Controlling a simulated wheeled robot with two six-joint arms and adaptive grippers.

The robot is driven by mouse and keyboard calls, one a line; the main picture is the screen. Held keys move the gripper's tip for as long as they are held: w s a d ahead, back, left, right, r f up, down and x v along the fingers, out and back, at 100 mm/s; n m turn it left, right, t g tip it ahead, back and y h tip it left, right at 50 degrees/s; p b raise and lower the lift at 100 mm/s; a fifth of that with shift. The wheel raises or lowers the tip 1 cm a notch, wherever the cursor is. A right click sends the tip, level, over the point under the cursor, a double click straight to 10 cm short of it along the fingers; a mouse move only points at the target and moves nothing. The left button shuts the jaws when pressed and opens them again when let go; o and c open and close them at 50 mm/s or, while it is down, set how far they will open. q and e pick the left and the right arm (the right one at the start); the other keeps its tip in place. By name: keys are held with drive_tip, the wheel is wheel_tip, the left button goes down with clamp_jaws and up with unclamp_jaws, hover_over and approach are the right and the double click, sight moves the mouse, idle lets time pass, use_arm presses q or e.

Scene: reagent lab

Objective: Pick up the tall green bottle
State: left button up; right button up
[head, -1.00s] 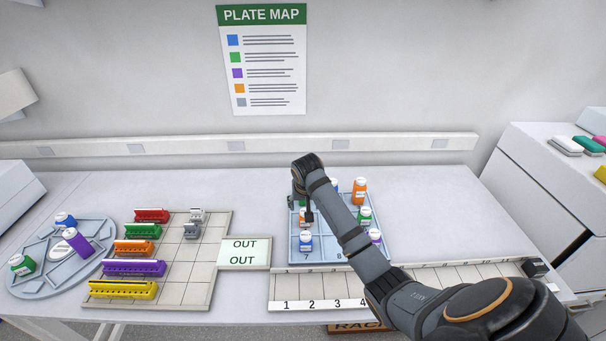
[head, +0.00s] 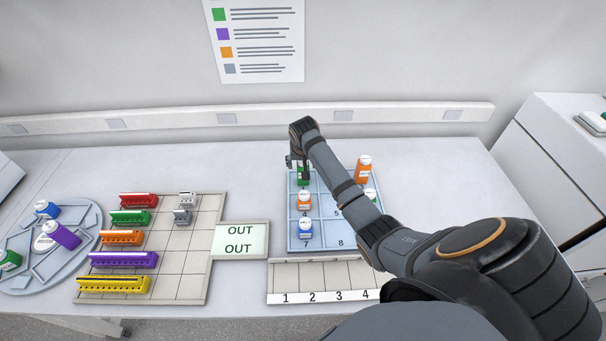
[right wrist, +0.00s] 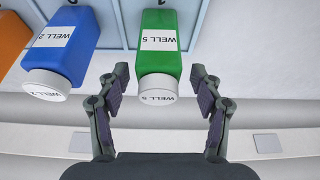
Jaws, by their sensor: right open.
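The tall green bottle (head: 302,178) stands at the far left cell of the blue tray, partly hidden by my right gripper (head: 298,166). In the right wrist view the green bottle (right wrist: 160,48) has a white cap and a label reading WELL 5. It lies between the two spread fingers of my right gripper (right wrist: 160,72), with a gap on each side. The gripper is open and holds nothing. My left gripper is not in view.
A blue bottle (right wrist: 68,45) stands beside the green one, with an orange bottle (right wrist: 10,40) beyond it. The blue tray (head: 322,240) also holds an orange bottle (head: 304,201) and a blue bottle (head: 305,229) in front. My right arm covers part of the tray.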

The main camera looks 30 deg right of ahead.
wheel_tip(320, 180, down, 2)
drive_tip(key=shift+f+p, duration=0.1)
drive_tip(key=shift+p, duration=0.75)
drive_tip(key=shift+x, duration=1.05)
drive_tip(key=shift+w+d+f, duration=0.1)
drive_tip(key=shift+d+f, duration=0.05)
drive_tip(key=shift+f, duration=0.15)
drive_tip(key=shift+r, duration=0.1)
drive_tip(key=c, duration=0.5)
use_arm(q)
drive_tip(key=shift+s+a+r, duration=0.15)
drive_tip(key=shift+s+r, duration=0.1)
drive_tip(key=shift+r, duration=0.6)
use_arm(e)
drive_tip(key=c, duration=0.8)
